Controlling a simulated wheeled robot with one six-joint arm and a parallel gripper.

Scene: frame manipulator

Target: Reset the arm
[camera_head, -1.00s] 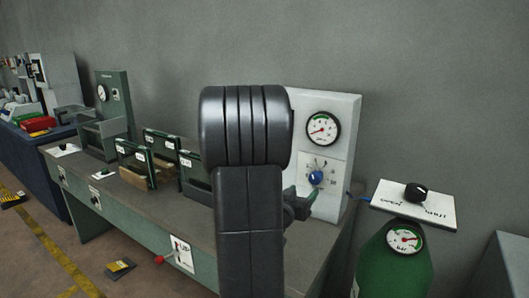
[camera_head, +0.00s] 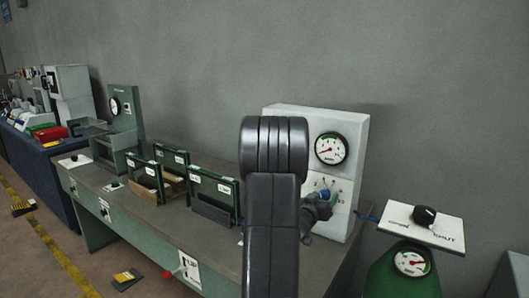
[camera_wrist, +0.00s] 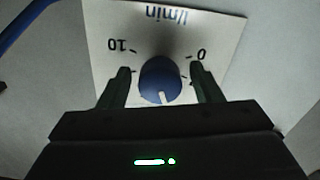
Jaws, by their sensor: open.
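My arm rises in the middle of the head view, in front of the bench. My gripper (camera_wrist: 160,85) is open in the wrist view, with one finger on each side of a blue knob (camera_wrist: 160,78). I cannot tell whether the fingers touch it. The knob has a white pointer mark and sits on a white plate (camera_wrist: 203,22) marked "l/min", with 10 and 0, seen upside down. In the head view the knob is on a pale panel (camera_head: 280,116) below a round gauge (camera_head: 331,148), and my arm partly hides it.
Dark green racks (camera_head: 214,186) stand on the bench (camera_head: 150,212) to the left of my arm. A green cylinder (camera_head: 385,280) with a gauge and a white plate with a black knob (camera_head: 424,217) stands at the right. A red-tipped lever (camera_head: 169,275) sticks out from the bench front.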

